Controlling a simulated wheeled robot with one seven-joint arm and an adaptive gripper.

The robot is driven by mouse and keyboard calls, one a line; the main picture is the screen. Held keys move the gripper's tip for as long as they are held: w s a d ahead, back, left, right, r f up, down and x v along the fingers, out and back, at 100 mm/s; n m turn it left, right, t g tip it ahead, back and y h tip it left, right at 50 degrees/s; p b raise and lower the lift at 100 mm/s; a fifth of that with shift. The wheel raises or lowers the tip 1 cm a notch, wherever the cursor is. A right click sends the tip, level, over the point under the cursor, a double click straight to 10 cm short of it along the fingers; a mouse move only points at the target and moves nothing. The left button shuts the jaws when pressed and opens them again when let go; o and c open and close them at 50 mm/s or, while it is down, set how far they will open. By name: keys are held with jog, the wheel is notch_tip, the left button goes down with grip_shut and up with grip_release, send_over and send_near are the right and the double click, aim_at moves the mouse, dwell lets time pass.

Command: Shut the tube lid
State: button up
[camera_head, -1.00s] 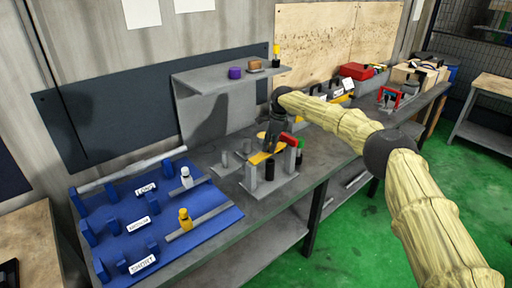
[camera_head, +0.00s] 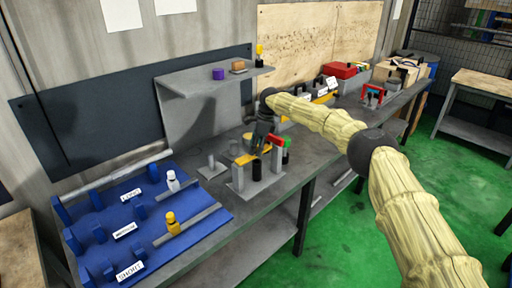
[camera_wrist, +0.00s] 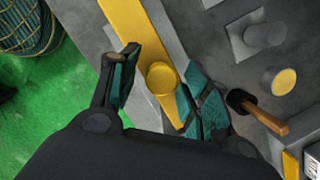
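A small grey fixture (camera_head: 240,187) stands on the workbench, with a black cylinder (camera_head: 257,168), grey posts and a red piece (camera_head: 275,140) on it. I cannot tell for sure which part is the tube. A yellow bar (camera_wrist: 135,22) with a round yellow knob (camera_wrist: 162,78) shows in the wrist view and may be the lid. Yellow parts (camera_head: 245,160) also show at the fixture in the head view. My gripper (camera_wrist: 160,68) is open, with its teal-padded fingers on either side of the knob. Contact is unclear. In the head view, my gripper (camera_head: 262,140) points down over the fixture and hides part of it.
A blue rack (camera_head: 130,235) with labels and a white-topped and a yellow figure-like part lies left on the bench. A grey shelf (camera_head: 205,82) stands behind. A wooden-handled tool (camera_wrist: 262,115) and grey cylinders (camera_wrist: 265,35) sit right of my gripper in the wrist view.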

jog(key=shift+a, duration=0.1)
jog(key=shift+r, duration=0.65)
jog(key=v, duration=1)
jog(key=shift+d+r, duration=0.3)
jog(key=shift+d, duration=0.1)
